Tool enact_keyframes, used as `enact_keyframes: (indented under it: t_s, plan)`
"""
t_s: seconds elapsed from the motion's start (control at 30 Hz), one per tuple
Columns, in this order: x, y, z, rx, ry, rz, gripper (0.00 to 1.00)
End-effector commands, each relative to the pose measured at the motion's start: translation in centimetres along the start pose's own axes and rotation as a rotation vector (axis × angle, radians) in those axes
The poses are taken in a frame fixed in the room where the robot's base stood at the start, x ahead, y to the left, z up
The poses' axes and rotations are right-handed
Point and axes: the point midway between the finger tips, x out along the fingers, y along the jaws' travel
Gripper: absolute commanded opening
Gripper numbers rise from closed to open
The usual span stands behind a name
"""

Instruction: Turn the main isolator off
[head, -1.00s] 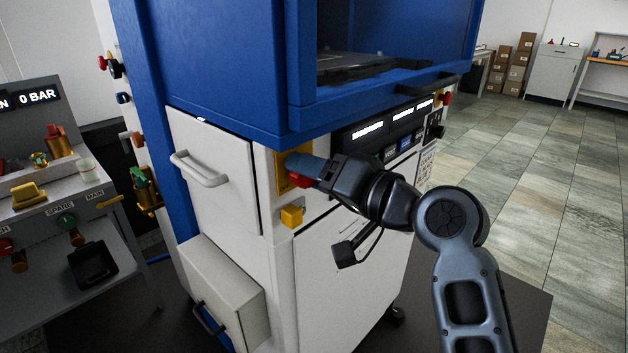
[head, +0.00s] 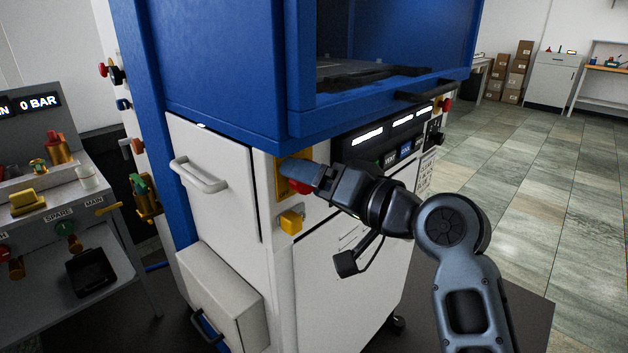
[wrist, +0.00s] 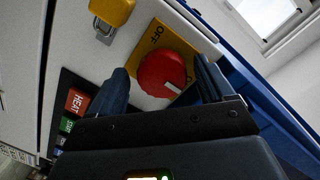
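The main isolator is a round red knob (wrist: 165,72) with a white pointer mark, set on a yellow plate (wrist: 185,38) lettered OFF. In the wrist view the mark points to the lower right, away from the OFF lettering. In the head view the red knob (head: 299,187) is partly hidden behind my fingers on the front of the blue and white press. My gripper (wrist: 163,85) is open, with one finger on each side of the knob. A small gap shows at the left finger; whether the right finger touches the knob I cannot tell.
A yellow block-like fitting (head: 291,220) sits just below the isolator. The blue press hood (head: 225,75) overhangs above. A bench with valves (head: 60,215) stands at the left.

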Motion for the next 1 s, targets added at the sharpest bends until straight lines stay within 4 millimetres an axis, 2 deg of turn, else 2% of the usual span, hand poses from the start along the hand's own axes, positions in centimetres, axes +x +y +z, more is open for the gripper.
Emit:
enact_keyframes:
  t_s: [0.27,0.7,0.83,1.0]
  plan:
    - [-0.4,-0.1,-0.1,0.000,0.002,-0.002,0.81]
    - [-6.7,0.0,0.0,0.000,0.003,0.000,0.81]
    - [-7.6,0.0,0.0,0.000,0.002,-0.001,0.81]
    - [-7.8,0.0,0.0,0.000,0.001,-0.001,0.81]
